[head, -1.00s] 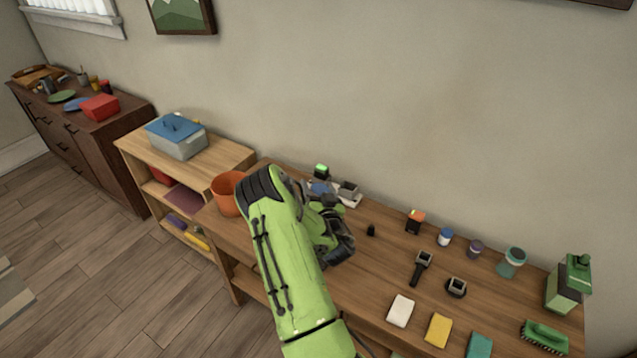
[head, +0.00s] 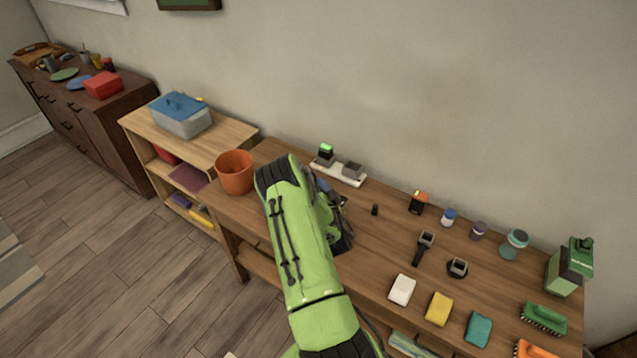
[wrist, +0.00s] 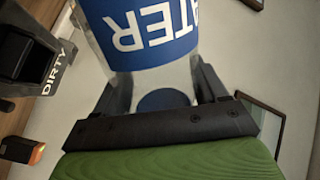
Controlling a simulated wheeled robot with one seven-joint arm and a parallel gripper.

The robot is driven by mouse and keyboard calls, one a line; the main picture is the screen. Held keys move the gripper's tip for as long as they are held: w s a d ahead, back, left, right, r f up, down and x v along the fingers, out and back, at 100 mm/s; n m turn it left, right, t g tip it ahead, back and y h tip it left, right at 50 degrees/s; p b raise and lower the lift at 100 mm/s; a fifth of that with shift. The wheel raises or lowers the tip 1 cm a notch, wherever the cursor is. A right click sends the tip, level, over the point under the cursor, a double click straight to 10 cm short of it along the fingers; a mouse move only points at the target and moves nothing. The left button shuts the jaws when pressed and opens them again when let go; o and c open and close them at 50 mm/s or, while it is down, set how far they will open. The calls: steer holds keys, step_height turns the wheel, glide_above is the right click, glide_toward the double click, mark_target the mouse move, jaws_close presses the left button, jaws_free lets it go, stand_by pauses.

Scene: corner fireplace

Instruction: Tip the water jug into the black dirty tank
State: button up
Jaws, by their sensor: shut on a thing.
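The water jug (wrist: 150,32) is clear with a blue label in white letters, upside down in the wrist view. My gripper (wrist: 165,88) is shut on it, one finger on each side. The jug's upper part runs out of the picture, so its mouth is hidden. The black dirty tank (wrist: 28,62), marked DIRTY, is at the left of the wrist view, close beside the jug in the picture. Its lettering runs across the jug's. I cannot tell whether they touch or whether water is flowing.
The wooden table (head: 378,252) holds an orange pot (head: 235,172), a white power strip (head: 340,174), and a watch (head: 425,245). A shelf with a blue-lidded box (head: 181,115) stands left.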

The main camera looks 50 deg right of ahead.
steer(key=shift+f+m, duration=0.2)
steer(key=shift+m, duration=0.2)
steer(key=shift+f, duration=0.1)
steer(key=shift+w+f+m, duration=0.1)
steer(key=shift+f+m, duration=0.05)
steer(key=shift+m, duration=0.25)
steer(key=shift+f, duration=0.1)
stand_by(0.3)
steer(key=shift+f+m, duration=0.15)
steer(key=shift+m, duration=0.25)
steer(key=shift+f, duration=0.1)
steer(key=shift+f+m+p, duration=0.2)
steer(key=shift+m+p, duration=0.1)
steer(key=shift+m, duration=0.1)
